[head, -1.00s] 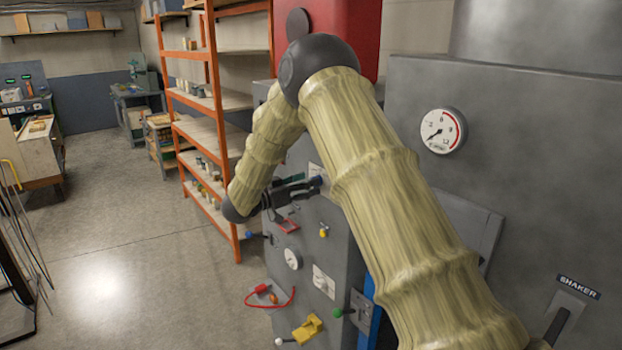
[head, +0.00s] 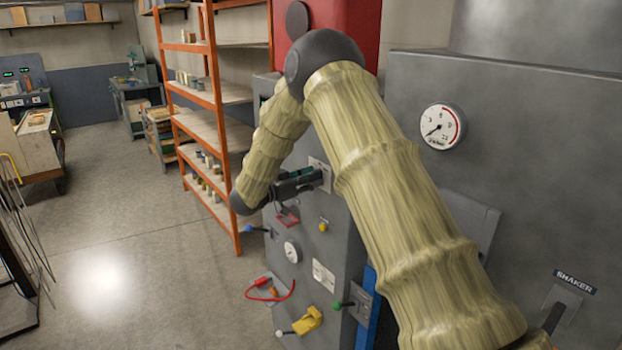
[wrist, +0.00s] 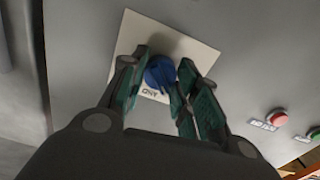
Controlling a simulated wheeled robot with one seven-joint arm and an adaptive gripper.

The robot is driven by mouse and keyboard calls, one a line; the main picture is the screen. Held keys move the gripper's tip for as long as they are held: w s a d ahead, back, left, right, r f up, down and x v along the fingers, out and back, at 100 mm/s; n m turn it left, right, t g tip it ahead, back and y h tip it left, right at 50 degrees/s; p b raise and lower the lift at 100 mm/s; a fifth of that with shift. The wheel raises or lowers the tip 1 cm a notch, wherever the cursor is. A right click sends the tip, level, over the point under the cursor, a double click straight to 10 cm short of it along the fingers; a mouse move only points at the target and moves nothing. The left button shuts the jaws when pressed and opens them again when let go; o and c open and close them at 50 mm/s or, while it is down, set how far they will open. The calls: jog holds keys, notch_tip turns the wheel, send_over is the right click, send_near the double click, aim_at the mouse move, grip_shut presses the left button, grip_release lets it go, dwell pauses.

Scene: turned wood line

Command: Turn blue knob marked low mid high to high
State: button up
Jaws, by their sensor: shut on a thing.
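The blue knob (wrist: 159,74) sits on a pale plate (wrist: 199,53) fixed to the grey cabinet front, seen in the wrist view. Dark lettering shows on the plate below the knob, upside down and partly hidden; I cannot read the knob's setting. My gripper (wrist: 163,68) is shut on the blue knob, with one green-padded finger on each side. In the head view my gripper (head: 302,182) reaches the plate (head: 322,172) high on the cabinet front, and the knob is hidden behind the fingers.
In the wrist view, a red button (wrist: 278,118) and a green one (wrist: 314,133) lie to the right. In the head view, a yellow knob (head: 323,226), a white dial (head: 292,251) and a yellow handle (head: 308,320) sit below my gripper. Orange shelving (head: 222,120) stands behind.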

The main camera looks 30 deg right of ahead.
jog(key=shift+f+b, duration=0.1)
jog(key=shift+b, duration=0.3)
jog(key=m+b, duration=1.7)
jog(key=b, duration=1.1)
jog(key=shift+f+m, duration=0.15)
jog(key=shift+m, duration=0.25)
jog(key=o, duration=1)
jog(key=shift+s, duration=0.1)
